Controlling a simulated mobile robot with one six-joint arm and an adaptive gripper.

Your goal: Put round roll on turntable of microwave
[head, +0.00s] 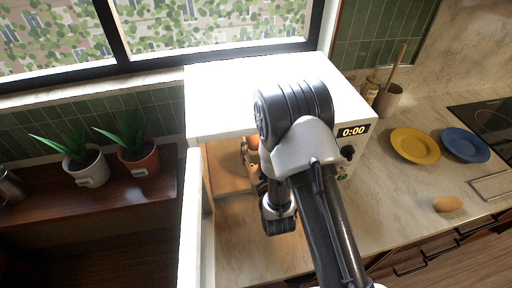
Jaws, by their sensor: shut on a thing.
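The white microwave (225,105) stands on the counter with its door (191,225) open at the left and its display reading 0:00. My arm reaches into its lit cavity. My gripper (248,153) is inside the cavity, partly hidden behind my wrist and forearm. It is shut on a small orange-brown round roll (253,142), of which only a part shows beneath the microwave's top edge. The turntable cannot be made out clearly, and I cannot tell whether the roll touches it.
An oval brown roll (448,204) lies on the right counter. A yellow plate (415,146) and a blue plate (465,145) lie behind it. A utensil crock (389,100) stands beside the microwave. Two potted plants (86,167) (139,160) stand on the wooden shelf at left.

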